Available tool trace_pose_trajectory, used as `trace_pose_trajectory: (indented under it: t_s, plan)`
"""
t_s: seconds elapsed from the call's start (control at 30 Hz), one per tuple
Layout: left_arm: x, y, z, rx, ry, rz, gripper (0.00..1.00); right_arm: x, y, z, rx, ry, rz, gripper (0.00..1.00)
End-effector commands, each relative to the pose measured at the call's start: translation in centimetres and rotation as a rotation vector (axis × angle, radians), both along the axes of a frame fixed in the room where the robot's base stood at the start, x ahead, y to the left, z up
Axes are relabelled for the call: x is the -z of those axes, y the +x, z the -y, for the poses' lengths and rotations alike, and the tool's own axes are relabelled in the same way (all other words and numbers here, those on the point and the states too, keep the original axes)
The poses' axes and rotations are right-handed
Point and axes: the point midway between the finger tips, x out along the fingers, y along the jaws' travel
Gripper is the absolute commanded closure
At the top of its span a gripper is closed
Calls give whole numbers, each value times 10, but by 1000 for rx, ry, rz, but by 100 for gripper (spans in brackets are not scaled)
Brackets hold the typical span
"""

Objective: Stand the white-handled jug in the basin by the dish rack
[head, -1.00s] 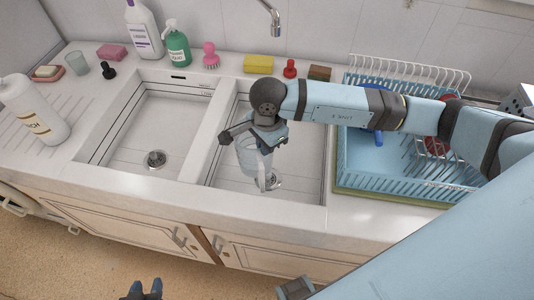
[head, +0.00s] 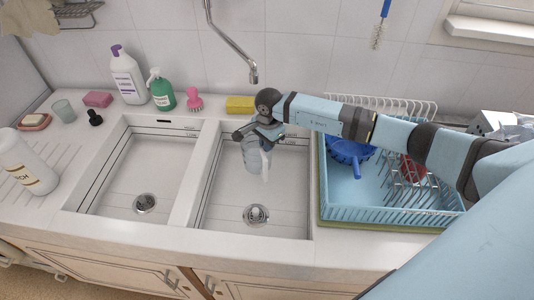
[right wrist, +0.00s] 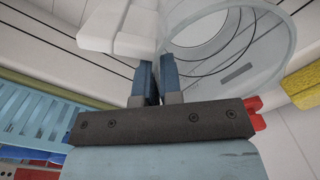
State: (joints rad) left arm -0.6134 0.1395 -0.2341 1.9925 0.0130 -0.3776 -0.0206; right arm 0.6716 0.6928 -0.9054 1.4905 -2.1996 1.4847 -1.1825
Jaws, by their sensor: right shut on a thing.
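The clear jug (head: 255,158) with a white handle (head: 265,165) is over the back part of the right basin (head: 225,215), next to the dish rack (head: 345,213). My right gripper (head: 262,137) is shut on it near its top. In the right wrist view, the gripper's blue fingers (right wrist: 147,82) are at the jug's clear wall (right wrist: 285,62), beside its white handle (right wrist: 122,25). I cannot tell whether the jug's base touches the basin. My left gripper is not in view.
A blue item (head: 347,150) and a red item (head: 412,167) sit in the rack. A yellow sponge (head: 240,104), pink brush (head: 194,99) and green bottle (head: 161,91) stand along the back ledge. A tap (head: 253,74) hangs behind. The left basin (head: 135,175) is empty.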

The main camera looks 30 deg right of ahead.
Motion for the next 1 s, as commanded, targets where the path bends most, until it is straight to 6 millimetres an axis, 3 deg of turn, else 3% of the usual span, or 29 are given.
trace_pose_trajectory:
  t_s: [0.5, 0.83, 0.93, 1.0]
  plan:
    - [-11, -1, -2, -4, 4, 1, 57, 53, -2, -2, 0, 2, -2, 100]
    - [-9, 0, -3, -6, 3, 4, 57, 60, -1, -1, -1, 1, -1, 100]
    - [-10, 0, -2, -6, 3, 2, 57, 60, -2, -1, -1, 1, -2, 73]
    - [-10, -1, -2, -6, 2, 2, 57, 60, -2, -1, -1, 1, -2, 68]
